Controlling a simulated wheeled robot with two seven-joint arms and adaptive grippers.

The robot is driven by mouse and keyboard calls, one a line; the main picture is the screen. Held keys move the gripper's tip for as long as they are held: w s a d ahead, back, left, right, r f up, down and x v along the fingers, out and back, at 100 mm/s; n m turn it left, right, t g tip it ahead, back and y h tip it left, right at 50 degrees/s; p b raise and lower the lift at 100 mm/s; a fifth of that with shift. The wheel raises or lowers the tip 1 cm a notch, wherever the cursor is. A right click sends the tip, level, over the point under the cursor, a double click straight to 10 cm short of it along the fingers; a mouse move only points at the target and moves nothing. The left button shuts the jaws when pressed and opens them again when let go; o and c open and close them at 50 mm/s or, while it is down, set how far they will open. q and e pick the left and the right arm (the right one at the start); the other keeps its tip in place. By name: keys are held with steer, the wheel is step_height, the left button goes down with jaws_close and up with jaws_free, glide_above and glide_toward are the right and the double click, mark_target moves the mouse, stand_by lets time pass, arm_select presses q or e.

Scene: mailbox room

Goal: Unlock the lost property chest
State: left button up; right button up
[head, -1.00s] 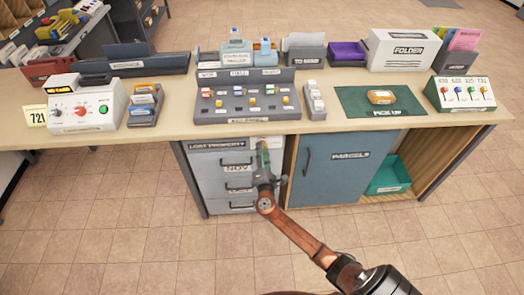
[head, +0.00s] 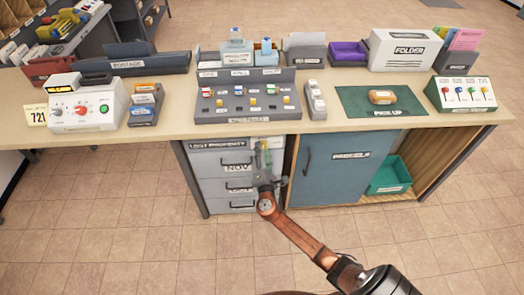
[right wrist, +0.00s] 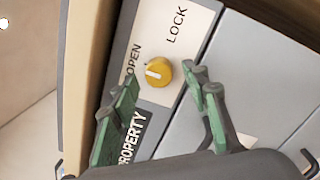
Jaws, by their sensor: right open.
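The lost property chest (head: 226,174) is a grey drawer unit under the counter, its drawers shut. In the right wrist view, a round yellow knob (right wrist: 159,72) with a white bar sits on a pale plate (right wrist: 175,38) marked OPEN and LOCK. The bar lies on the knob's left side in that view, near the word OPEN; its exact setting I cannot tell. My right gripper (head: 264,160) is at the chest's upper right. Its green fingers (right wrist: 160,100) are open and empty, spread either side of the knob, with no clear contact. My left gripper is not in view.
A blue parcels door (head: 335,168) is shut just right of the chest. A teal bin (head: 389,178) stands in the open bay beyond it. The counter's front edge (head: 245,132) overhangs above my right gripper. The tiled floor in front is clear.

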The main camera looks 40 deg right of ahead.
steer(key=v, duration=1.1)
steer(key=shift+s+a, duration=0.2)
